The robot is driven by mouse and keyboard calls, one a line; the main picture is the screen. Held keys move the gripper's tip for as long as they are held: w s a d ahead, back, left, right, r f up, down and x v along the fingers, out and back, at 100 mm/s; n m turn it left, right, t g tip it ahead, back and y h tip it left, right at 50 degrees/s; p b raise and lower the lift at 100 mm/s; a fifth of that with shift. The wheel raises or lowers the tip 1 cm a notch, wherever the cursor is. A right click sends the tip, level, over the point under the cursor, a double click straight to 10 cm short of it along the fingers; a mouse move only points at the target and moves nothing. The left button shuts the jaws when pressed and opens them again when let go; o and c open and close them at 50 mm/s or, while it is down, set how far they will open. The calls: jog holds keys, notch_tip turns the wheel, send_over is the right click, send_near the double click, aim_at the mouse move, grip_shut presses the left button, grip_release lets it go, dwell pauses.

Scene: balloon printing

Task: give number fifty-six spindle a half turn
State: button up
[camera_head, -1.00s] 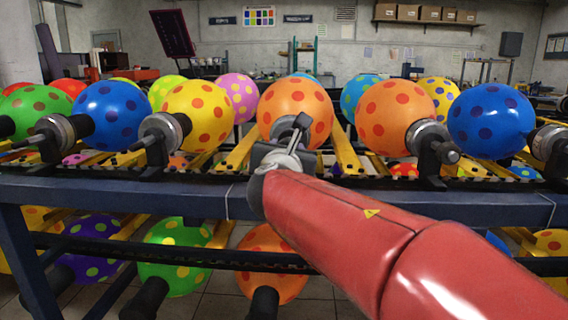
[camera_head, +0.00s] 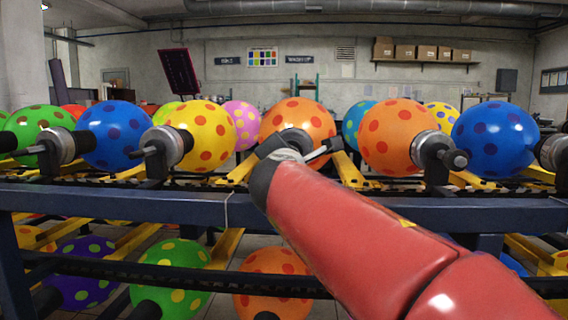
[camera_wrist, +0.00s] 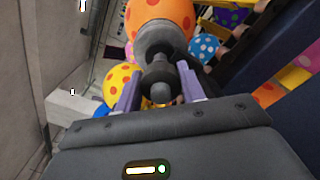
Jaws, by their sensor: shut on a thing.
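An orange balloon with red dots (camera_head: 297,115) sits on the upper rack straight ahead. Its spindle has a grey collar (camera_head: 293,138), partly hidden behind my gripper (camera_head: 298,147). In the wrist view the spindle's dark knob (camera_wrist: 159,77) lies between the two fingers of my gripper (camera_wrist: 159,88), which are closed on its sides. The orange balloon (camera_wrist: 160,14) shows beyond the collar. No number can be read on any spindle.
Neighbouring spindles stand left (camera_head: 165,148) and right (camera_head: 437,152), each with its own balloon. A blue rail (camera_head: 400,214) runs along the rack's front. A lower row holds more balloons, including a green one (camera_head: 172,268).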

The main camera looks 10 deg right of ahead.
dwell(0.4)
jog(key=o, duration=1)
jog(key=shift+v, duration=3.9)
